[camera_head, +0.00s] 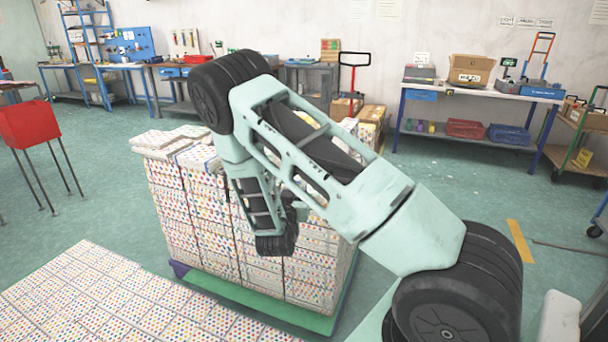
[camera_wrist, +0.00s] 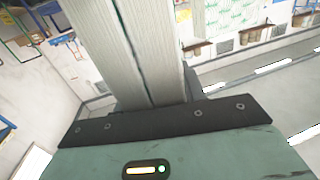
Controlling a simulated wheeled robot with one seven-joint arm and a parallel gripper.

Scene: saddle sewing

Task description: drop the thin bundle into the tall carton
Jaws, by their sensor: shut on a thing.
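In the wrist view my gripper (camera_wrist: 153,100) is shut on a pale, layered bundle (camera_wrist: 158,45). It is seen edge-on and runs up out of the top of the picture, with a dark seam along its length. The fingertips and the bundle's far end do not show. In the head view my folded arm hangs in front of the printed stacks, and the gripper and bundle cannot be made out. An open brown carton (camera_head: 470,71) stands on the back right bench. I cannot tell whether it is the tall carton.
A pallet (camera_head: 265,306) carries tall dotted stacks (camera_head: 185,205) behind my arm. More dotted stacks (camera_head: 95,295) fill the lower left. A red bin (camera_head: 30,123) on legs stands at left. Brown boxes (camera_head: 346,106) sit behind the pallet. Floor is open at right.

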